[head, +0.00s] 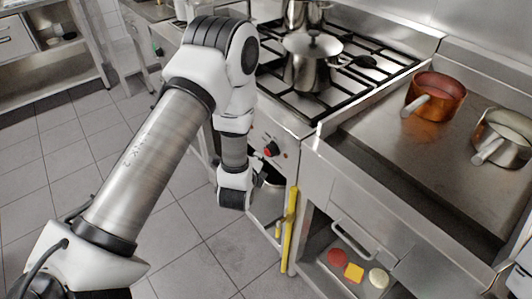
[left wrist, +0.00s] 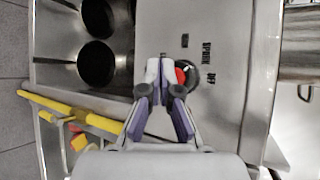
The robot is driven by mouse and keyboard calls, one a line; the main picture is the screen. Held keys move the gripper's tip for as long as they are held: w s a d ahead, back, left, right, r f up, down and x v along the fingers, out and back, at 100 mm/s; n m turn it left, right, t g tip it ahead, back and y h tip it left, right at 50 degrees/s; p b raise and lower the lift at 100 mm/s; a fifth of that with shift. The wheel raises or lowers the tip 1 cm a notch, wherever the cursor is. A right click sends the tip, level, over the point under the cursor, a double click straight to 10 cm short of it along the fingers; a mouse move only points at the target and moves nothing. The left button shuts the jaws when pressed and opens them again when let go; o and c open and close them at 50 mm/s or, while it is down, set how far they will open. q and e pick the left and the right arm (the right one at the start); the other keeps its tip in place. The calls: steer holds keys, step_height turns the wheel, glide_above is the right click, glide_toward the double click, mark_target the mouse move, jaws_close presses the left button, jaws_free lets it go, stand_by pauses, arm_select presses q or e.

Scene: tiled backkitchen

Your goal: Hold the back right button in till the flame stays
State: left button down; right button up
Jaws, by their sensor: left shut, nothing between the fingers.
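The gas stove (head: 345,75) stands at top centre in the head view. Its front panel carries a red button with a black part around or beside it (head: 271,150). In the left wrist view a red button (left wrist: 181,76) and a black round part (left wrist: 192,76) show on the steel panel, close to printed labels, one reading OFF. My left gripper (head: 262,179) is shut and empty, just below the panel in the head view. In the wrist view its fingertips (left wrist: 165,68) overlap the red button's left edge; I cannot tell whether they touch. No flame is visible.
A lidded steel pot (head: 306,72) stands on the grates, with another pot (head: 305,14) behind. A copper pan (head: 437,97) and a steel pan (head: 503,137) sit on the right counter. Floor is clear at left.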

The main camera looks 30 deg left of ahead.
stand_by(0.4)
arm_select(q)
steer(key=shift+w+d, duration=0.15)
steer(key=shift+w, duration=0.2)
steer(key=shift+w+d, duration=0.15)
steer(key=shift+w, duration=0.2)
stand_by(0.5)
steer(key=shift+s, duration=0.15)
stand_by(3.4)
steer(key=shift+s+a+p, duration=0.3)
steer(key=shift+s+p, duration=0.05)
steer(key=shift+s, duration=0.2)
steer(key=s, duration=0.1)
steer(key=s+a, duration=0.1)
steer(key=s, duration=0.1)
steer(key=s+a+p, duration=0.1)
steer(key=shift+s, duration=0.35)
stand_by(0.3)
